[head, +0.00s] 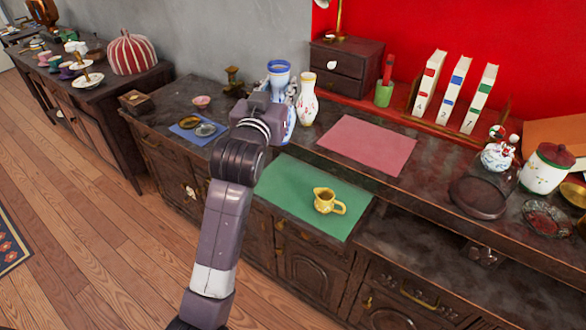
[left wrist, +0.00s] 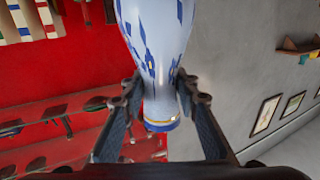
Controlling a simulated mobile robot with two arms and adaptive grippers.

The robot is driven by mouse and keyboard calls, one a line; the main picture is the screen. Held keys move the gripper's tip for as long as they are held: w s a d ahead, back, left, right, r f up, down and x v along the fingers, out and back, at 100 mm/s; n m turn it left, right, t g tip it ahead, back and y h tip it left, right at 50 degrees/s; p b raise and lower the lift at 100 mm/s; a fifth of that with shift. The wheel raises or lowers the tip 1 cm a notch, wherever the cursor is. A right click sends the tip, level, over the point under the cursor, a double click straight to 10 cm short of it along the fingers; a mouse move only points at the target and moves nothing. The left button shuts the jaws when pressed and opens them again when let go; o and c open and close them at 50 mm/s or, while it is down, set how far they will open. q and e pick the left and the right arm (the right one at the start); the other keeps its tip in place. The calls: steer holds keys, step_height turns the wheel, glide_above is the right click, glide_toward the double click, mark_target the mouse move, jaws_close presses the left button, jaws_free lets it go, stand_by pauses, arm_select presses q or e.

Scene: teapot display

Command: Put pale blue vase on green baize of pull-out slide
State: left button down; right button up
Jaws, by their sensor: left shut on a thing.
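The pale blue vase (head: 290,122) with darker blue marks stands behind my left gripper (head: 278,102) in the head view, which hides much of it. In the left wrist view the vase (left wrist: 160,40) shows its neck and blue-and-gold rim between the fingers of my left gripper (left wrist: 160,98), which is shut on the neck. I cannot tell whether its base touches the cabinet top. The green baize (head: 290,183) of the pull-out slide lies in front, to the right of my left arm. My right gripper is not in view.
A yellow jug (head: 325,201) stands on the baize's right part; its back left is bare. A white patterned vase (head: 307,103) is close right of the held vase. A pink mat (head: 367,145) lies behind the slide. A blue mat (head: 186,133) with small dishes lies left.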

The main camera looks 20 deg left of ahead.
arm_select(q)
step_height(320, 180, down, 12)
steer(key=shift+f+b, duration=0.1)
steer(key=shift+b, duration=0.2)
step_height(320, 180, down, 5)
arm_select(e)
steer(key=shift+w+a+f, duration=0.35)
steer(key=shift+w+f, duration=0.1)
arm_select(q)
steer(key=shift+f, duration=0.1)
steer(key=c, duration=1.5)
jaws_free()
steer(key=shift+f, duration=0.1)
steer(key=shift+c, duration=0.2)
steer(key=shift+o, duration=0.2)
steer(key=shift+s, duration=0.1)
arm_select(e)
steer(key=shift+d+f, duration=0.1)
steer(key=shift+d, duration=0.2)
